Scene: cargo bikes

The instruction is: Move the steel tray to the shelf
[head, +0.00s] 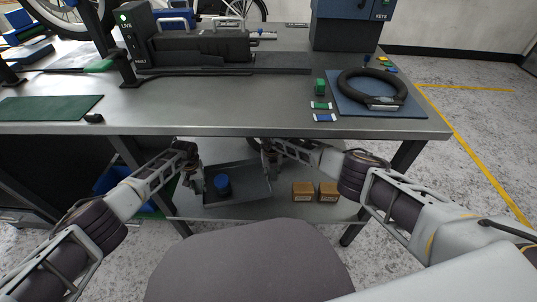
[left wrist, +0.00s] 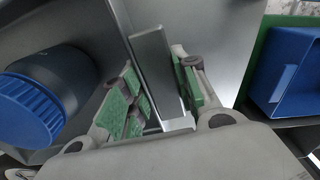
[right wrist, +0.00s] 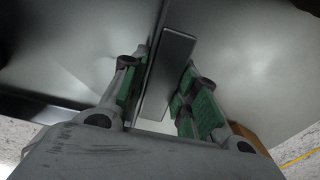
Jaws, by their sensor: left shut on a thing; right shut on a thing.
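The steel tray (head: 240,197) is a grey, low-walled tray at the lower shelf (head: 285,212) under the workbench. A dark container with a blue lid (head: 222,184) stands inside it near the left end; it also shows in the left wrist view (left wrist: 35,100). My left gripper (head: 196,184) is shut on the tray's left end wall, whose edge passes between the green pads in the left wrist view (left wrist: 155,85). My right gripper (head: 269,165) is shut on the tray's right end wall, seen in the right wrist view (right wrist: 160,95). I cannot tell whether the tray touches the shelf.
A blue bin (head: 112,180) is at the left. The workbench top (head: 240,110) overhangs my grippers and carries a wheel stand, a tyre ring (head: 372,88) on a blue mat, and small blocks.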

